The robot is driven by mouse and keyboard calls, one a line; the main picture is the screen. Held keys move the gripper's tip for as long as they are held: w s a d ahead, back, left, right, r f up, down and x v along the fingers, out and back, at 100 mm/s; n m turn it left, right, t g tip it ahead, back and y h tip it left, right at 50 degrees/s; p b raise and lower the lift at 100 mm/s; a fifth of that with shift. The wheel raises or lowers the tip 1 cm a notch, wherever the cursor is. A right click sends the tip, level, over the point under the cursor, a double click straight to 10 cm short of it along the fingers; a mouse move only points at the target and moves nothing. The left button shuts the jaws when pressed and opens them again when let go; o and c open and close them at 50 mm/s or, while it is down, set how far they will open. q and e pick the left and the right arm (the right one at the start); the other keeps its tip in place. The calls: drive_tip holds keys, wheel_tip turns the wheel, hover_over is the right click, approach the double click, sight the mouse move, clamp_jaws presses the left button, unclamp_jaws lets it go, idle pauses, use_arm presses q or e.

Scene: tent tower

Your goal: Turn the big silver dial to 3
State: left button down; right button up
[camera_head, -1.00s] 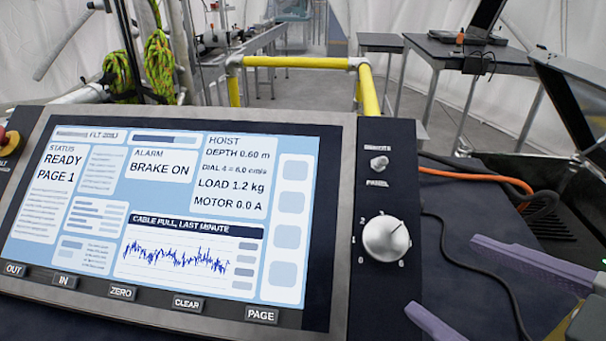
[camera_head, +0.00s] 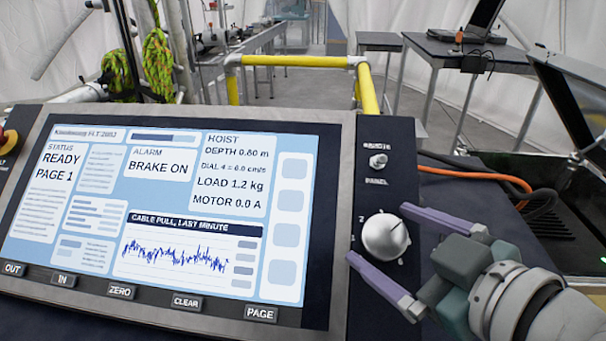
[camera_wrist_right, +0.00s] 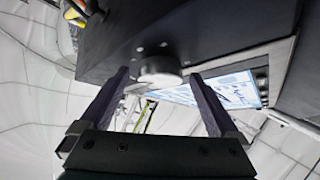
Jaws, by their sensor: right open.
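The big silver dial (camera_head: 385,238) is on the dark panel strip right of the screen. Its dark pointer line slants to the upper right. A 2 shows at its upper left; the other numbers are hidden or too small to read. My right gripper (camera_head: 377,232) is open, one finger at the dial's upper right and one at its lower left. In the right wrist view the dial (camera_wrist_right: 160,72) appears between and just beyond the fingertips (camera_wrist_right: 158,75); I cannot tell whether they touch it. My left gripper is not in view.
A small silver switch (camera_head: 378,161) is above the dial. The screen (camera_head: 170,215) reads BRAKE ON and "DIAL 4 = 6.0 cm/s", with buttons such as PAGE (camera_head: 262,313) below. An orange cable (camera_head: 470,174) runs behind at right. A yellow rail (camera_head: 290,61) stands behind.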

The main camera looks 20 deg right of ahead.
drive_tip(key=c, duration=1.4)
drive_tip(key=shift+o, duration=0.2)
drive_tip(key=shift+r, duration=0.1)
drive_tip(key=shift+d+r+n+y+p, duration=0.15)
drive_tip(key=shift+n+y+p, duration=0.55)
drive_tip(key=shift+p, duration=0.4)
drive_tip(key=n+g+p, duration=0.1)
drive_tip(key=n+g+y+p, duration=0.1)
drive_tip(key=n+p, duration=0.1)
drive_tip(key=shift+w+d+r+n+y, duration=0.1)
drive_tip(key=shift+n+y, duration=0.2)
drive_tip(key=shift+n+g+y+p, duration=0.5)
drive_tip(key=shift+n+g+p, duration=0.15)
drive_tip(key=shift+n, duration=0.45)
drive_tip(key=shift+w+d+n+g+y, duration=0.1)
drive_tip(key=shift+n+g+y, duration=0.2)
drive_tip(key=shift+n+g, duration=0.45)
drive_tip(key=shift+n, duration=0.35)
